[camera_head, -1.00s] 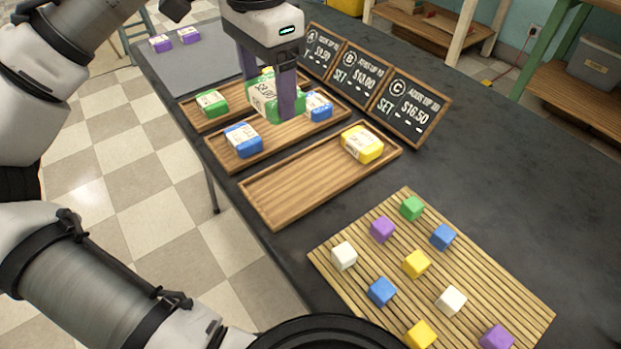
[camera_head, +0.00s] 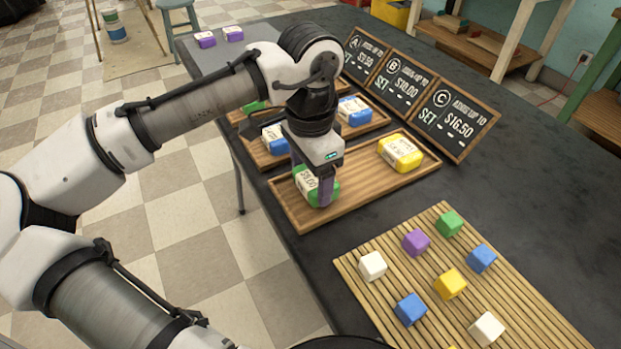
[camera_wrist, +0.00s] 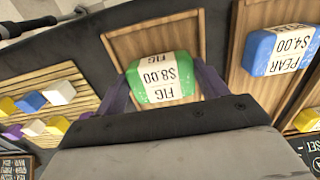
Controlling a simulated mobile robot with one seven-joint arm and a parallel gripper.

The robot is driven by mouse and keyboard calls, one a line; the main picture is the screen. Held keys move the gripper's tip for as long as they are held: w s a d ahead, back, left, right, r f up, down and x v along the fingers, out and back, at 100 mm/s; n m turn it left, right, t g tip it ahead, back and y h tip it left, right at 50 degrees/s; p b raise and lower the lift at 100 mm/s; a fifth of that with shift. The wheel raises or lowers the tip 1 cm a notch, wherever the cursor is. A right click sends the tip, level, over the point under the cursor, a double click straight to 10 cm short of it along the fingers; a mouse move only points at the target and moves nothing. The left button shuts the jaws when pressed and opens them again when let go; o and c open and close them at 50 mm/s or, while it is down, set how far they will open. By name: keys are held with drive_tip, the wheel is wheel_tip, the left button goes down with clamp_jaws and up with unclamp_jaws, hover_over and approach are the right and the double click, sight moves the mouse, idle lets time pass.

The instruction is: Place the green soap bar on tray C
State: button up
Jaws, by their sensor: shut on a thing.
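The green soap bar, with a white label reading FIG $8.00 in the wrist view (camera_wrist: 163,78), is between the purple fingers of my gripper (camera_head: 322,190). In the head view the green soap bar (camera_head: 311,184) is at the left part of the nearest wooden tray, tray C (camera_head: 360,191), in line with the sign marked C (camera_head: 443,98). My gripper is shut on the bar and points down. I cannot tell whether the bar touches the tray floor. A yellow soap bar (camera_head: 401,152) lies at the right end of tray C.
Two blue bars, one on the left (camera_head: 275,138) and one on the right (camera_head: 355,110), lie on the middle tray. Part of a green bar (camera_head: 256,106) shows behind my arm. A slatted mat (camera_head: 440,321) with several coloured cubes lies in front. The dark table right of tray C is clear.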

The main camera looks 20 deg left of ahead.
sight(311, 179)
drive_tip(key=shift+f, duration=0.55)
drive_tip(key=shift+f, duration=0.15)
drive_tip(key=o, duration=1)
wheel_tip(311, 179, up, 12)
drive_tip(key=shift+r+p, duration=0.15)
drive_tip(key=shift+p, duration=0.95)
